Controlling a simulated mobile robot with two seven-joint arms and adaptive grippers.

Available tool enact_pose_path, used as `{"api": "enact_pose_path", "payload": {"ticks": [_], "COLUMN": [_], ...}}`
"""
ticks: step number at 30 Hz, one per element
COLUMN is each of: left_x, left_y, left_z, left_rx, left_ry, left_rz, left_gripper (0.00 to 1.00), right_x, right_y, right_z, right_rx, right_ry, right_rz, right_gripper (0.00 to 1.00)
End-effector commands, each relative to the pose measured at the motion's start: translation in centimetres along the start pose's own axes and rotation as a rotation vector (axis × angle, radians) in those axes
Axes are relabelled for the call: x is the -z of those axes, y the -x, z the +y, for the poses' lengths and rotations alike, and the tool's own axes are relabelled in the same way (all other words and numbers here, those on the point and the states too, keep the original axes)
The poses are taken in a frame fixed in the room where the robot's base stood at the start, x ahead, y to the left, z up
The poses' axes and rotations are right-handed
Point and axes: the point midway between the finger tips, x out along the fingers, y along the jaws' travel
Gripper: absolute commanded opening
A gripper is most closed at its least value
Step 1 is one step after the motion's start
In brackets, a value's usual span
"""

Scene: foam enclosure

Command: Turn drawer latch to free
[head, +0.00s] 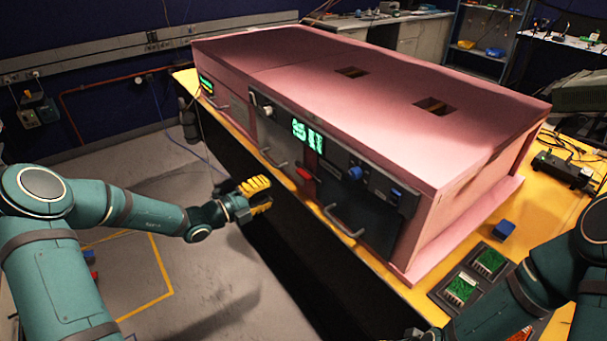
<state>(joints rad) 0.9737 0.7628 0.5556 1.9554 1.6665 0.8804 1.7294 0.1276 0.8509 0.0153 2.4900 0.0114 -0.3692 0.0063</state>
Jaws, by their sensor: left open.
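The pink foam enclosure (400,95) stands on the yellow table, with a dark front panel. A small red part (304,174), which looks like the drawer latch, sits low on that panel; its exact angle is too small to tell. A drawer handle (344,222) is to its right and another handle (272,158) to its left. My left gripper (267,194) has yellow fingers and is open and empty. It is in front of the panel, left of and below the red part, apart from it. My right gripper is at the bottom edge, mostly cut off.
A blue knob (355,173) and a green display (308,134) are on the panel. A blue block (503,229) and a dark tray with green boards (440,294) lie on the table (410,294) at right.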

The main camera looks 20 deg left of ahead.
Motion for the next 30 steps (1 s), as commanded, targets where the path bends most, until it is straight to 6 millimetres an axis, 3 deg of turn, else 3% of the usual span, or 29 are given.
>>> {"api": "enact_pose_path", "payload": {"ticks": [12, 18, 30], "left_x": [0.3, 0.2, 0.2], "left_y": [-8.1, -11.1, -12.5], "left_z": [0.2, 0.1, 0.1], "left_rx": [-0.001, -0.001, -0.003], "left_ry": [-0.003, -0.004, -0.004], "left_rz": [0.006, 0.005, 0.004], "left_gripper": [0.41, 0.41, 0.41], "right_x": [-0.5, -0.6, -0.7], "right_y": [-1.0, -1.2, -1.3], "right_z": [0.3, 0.4, 0.5], "right_rx": [0.001, 0.002, 0.002], "right_ry": [0.004, 0.005, 0.005], "right_rz": [-0.01, -0.013, -0.015], "right_gripper": [0.47, 0.47, 0.47]}}
